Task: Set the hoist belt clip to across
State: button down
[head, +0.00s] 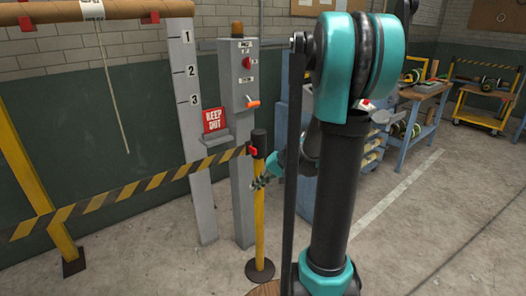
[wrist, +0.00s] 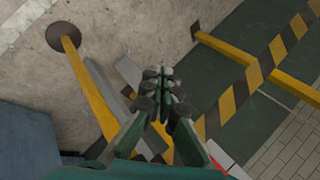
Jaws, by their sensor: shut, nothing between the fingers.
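A yellow and black striped belt (head: 125,190) runs across from the left to a yellow post (head: 260,205) with a black top. The red belt clip (head: 253,150) is at the belt's right end, against the post top; whether it is latched is too small to tell. My gripper (head: 261,183) is just right of the post, below the clip. In the wrist view my gripper (wrist: 157,74) is shut and empty.
A grey control pillar (head: 240,120) with an orange handle and a red KEEP OUT sign (head: 215,119) stand behind the belt. A wide yellow post (head: 40,190) is at left. Blue benches (head: 420,120) stand at the right. The floor at front right is clear.

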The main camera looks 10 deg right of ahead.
jog(key=w+d+r+m+t+y, duration=0.1)
jog(key=w+d+y, duration=0.15)
jog(key=w, duration=0.35)
jog(key=w+d+r+y, duration=0.2)
jog(key=w+d, duration=0.1)
jog(key=w, duration=0.3)
jog(key=t+y, duration=0.2)
jog(key=y, duration=0.3)
send_near(263, 150)
jog(key=s+r, duration=0.2)
jog(key=shift+s+a+f, duration=0.15)
jog(key=shift+s+a, duration=0.05)
jog(key=shift+s, duration=0.05)
jog(key=x, duration=1)
jog(key=shift+s+a, duration=0.1)
